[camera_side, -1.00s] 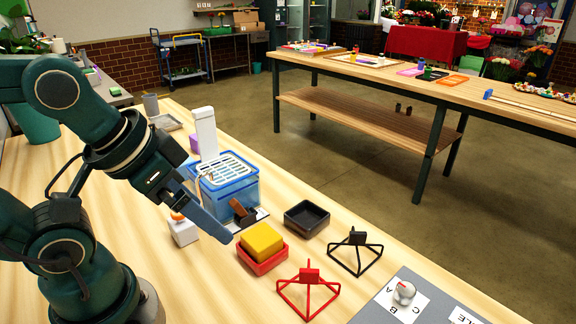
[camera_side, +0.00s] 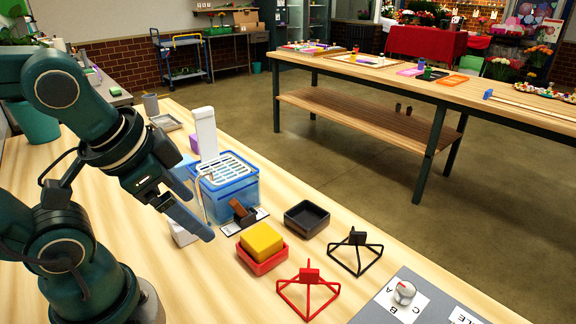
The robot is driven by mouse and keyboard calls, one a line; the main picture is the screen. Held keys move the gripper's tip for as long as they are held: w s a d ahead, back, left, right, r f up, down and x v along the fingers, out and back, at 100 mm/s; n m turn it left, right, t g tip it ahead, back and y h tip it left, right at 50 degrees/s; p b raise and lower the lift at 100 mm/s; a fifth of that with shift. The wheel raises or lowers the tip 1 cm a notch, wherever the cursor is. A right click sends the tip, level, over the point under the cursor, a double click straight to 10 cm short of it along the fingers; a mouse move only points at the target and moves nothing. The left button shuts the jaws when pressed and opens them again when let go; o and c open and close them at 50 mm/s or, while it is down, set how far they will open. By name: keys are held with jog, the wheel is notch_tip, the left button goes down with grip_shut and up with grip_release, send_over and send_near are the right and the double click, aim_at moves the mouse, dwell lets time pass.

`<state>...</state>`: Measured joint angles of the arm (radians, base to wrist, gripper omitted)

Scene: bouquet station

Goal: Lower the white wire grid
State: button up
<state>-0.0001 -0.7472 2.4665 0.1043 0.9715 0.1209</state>
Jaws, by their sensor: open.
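The white wire grid (camera_side: 226,167) lies across the top of a clear blue tank (camera_side: 229,200), in the middle left of the side view. A thin bent rod or handle (camera_side: 203,190) shows at the tank's near left side. My gripper (camera_side: 205,220) is open, with its fingers pointing down and right, just left of and in front of the tank. I see nothing between the fingers. The gripper partly covers a small white block (camera_side: 182,238) on the table.
A white upright block (camera_side: 206,133) stands behind the tank. A brown rocker switch (camera_side: 243,213), a black tray (camera_side: 307,218), a red tray (camera_side: 262,265) with a yellow block (camera_side: 261,239), and red (camera_side: 308,288) and black (camera_side: 355,250) wire stands lie to the right.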

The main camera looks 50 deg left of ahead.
aim_at(205, 113)
jog(key=w+a+r+m+g+y, duration=0.35)
jog(key=a+m+y, duration=0.3)
jog(key=a, duration=0.45)
jog(key=w+a+r+m+g+y, duration=0.3)
jog(key=w+a+r+m+y, duration=0.15)
jog(key=a+y, duration=0.4)
jog(key=w+a+f+m, duration=0.1)
jog(key=w, duration=0.1)
jog(key=w+a+f+m+t+y, duration=0.1)
jog(key=w+f+m, duration=0.1)
jog(key=w+a+f+m+y, duration=0.1)
jog(key=w+f+m, duration=0.1)
jog(key=w, duration=0.1)
jog(key=shift+a, duration=0.25)
jog(key=shift+a+f, duration=0.15)
jog(key=shift+a, duration=2.4)
grip_shut()
jog(key=shift+f, duration=0.1)
